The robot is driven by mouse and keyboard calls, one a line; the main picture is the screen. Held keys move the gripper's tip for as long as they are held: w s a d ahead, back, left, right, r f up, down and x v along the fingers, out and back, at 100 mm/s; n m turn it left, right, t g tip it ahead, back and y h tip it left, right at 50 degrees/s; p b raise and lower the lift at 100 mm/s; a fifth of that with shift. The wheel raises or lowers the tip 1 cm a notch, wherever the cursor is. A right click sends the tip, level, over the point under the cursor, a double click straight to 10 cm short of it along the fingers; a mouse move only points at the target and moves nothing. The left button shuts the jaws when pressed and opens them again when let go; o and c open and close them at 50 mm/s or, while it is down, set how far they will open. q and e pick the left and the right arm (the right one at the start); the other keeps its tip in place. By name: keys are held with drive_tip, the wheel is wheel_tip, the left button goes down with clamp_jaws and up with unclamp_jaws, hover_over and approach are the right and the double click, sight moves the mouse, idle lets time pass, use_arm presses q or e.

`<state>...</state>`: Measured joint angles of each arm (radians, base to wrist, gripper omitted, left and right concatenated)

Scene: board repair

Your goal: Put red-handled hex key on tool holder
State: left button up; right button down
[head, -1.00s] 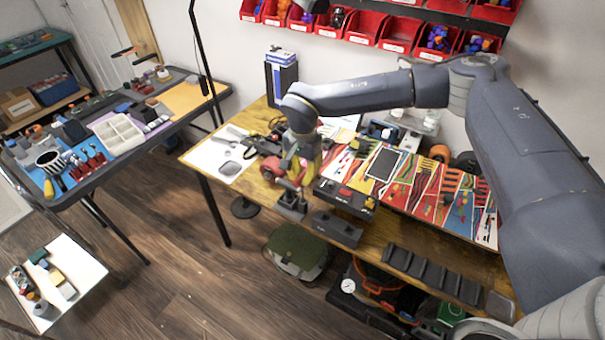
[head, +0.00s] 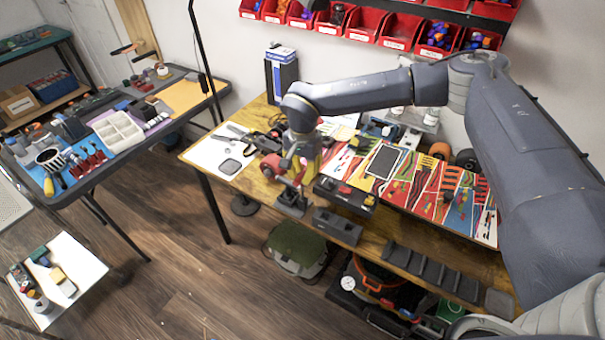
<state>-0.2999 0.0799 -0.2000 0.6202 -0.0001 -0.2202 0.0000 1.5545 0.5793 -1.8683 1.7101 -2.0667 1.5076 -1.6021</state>
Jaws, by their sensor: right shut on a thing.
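My right gripper (head: 299,172) is over the front left part of the wooden workbench (head: 385,232), pointing down. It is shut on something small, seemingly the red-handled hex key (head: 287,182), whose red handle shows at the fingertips. The key's metal end cannot be made out. Below and beside the fingers stands a small dark block (head: 291,204). To its right at the bench's front edge is a dark box-like holder (head: 338,227). I cannot tell which of these is the tool holder. My left gripper is out of view.
A red round tool (head: 270,166) lies close left of my gripper. A black case (head: 345,194) and a colourful printed mat (head: 409,196) lie to the right. A dark slotted rack (head: 434,272) lies along the front edge. White paper (head: 210,157) covers the bench's left end.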

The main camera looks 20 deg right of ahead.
drive_tip(key=shift+f, duration=0.15)
idle(0.4)
drive_tip(key=c, duration=1.3)
unclamp_jaws()
drive_tip(key=shift+c, duration=0.9)
drive_tip(key=shift+r, duration=3.8)
